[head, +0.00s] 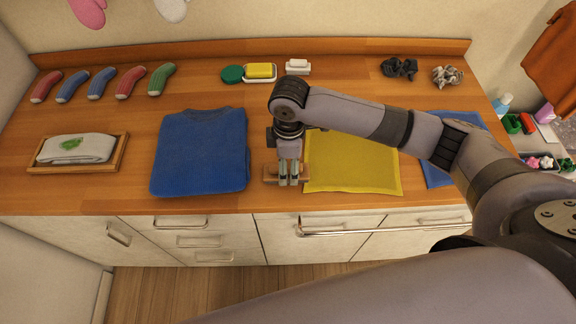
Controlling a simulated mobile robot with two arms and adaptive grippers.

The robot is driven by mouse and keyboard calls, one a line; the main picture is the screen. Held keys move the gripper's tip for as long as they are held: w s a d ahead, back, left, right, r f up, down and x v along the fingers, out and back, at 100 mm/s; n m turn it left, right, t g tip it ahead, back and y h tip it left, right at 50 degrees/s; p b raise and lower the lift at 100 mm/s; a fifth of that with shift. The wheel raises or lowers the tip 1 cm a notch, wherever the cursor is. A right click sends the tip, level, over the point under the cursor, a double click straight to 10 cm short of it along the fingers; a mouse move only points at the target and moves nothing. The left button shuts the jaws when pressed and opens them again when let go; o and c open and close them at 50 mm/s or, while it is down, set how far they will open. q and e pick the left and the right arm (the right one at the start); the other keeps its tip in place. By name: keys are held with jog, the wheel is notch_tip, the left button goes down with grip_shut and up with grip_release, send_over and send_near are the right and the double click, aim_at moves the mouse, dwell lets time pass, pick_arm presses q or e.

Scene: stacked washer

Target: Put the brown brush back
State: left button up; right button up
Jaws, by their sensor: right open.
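My right gripper (289,181) points down over the counter between a folded blue shirt and a yellow cloth. Its fingers are open. A brown wooden piece, which looks like the brown brush (270,180), lies at the fingertips and shows on both sides of them. The fingers hide its middle, and I cannot tell whether they touch it. My left gripper is not in view.
The blue shirt (200,155) and yellow cloth (355,165) lie close on either side. A wooden tray (37,163) with a folded white cloth is at left. Several socks (98,83), a yellow sponge (259,70) and a white soap dish (298,70) line the back.

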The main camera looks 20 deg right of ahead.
aim_at(288, 166)
notch_tip(288, 166, up, 11)
jog(key=b, duration=0.1)
jog(key=shift+b, duration=0.35)
jog(key=shift+f, duration=0.15)
